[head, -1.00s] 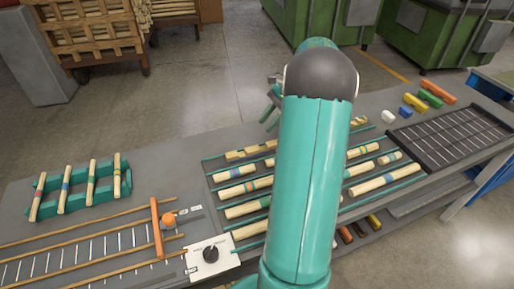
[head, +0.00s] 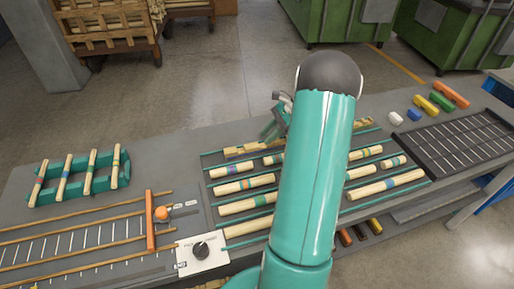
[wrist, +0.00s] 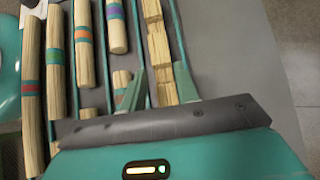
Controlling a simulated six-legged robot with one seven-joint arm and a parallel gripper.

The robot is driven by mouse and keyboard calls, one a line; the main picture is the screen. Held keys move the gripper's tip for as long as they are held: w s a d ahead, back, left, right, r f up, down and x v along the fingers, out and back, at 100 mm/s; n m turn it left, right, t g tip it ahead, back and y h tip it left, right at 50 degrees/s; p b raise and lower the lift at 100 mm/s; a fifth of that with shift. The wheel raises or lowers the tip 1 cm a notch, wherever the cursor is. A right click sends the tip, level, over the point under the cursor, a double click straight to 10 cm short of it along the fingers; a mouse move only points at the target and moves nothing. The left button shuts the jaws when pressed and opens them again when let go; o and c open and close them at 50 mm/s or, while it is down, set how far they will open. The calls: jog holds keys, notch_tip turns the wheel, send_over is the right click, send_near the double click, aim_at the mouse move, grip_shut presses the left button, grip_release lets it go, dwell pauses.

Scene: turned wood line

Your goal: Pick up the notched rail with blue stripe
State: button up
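A notched wooden rail (wrist: 160,55) lies lengthwise in the wrist view, with stepped cuts along it. No blue stripe shows on its visible part. My gripper (wrist: 164,88) is open, with its two teal fingers apart on either side of the near part of this rail. I cannot tell how far above it the fingertips are. In the head view, my arm hides the middle of the rack. Notched wood shows in the back row left of my arm (head: 240,150). A small part of my gripper (head: 275,122) shows beside the arm.
Striped round dowels (head: 240,187) lie in rows between teal rods, close beside the gripper. A teal holder (head: 75,192) with several dowels stands at left. A black grid tray (head: 455,143) and coloured blocks (head: 427,104) are at right. Bare grey bench lies behind the rack.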

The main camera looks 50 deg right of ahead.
aim_at(256, 144)
jog(key=shift+x, duration=3)
jog(key=shift+w+r, duration=0.1)
jog(key=shift+r, duration=0.05)
grip_shut()
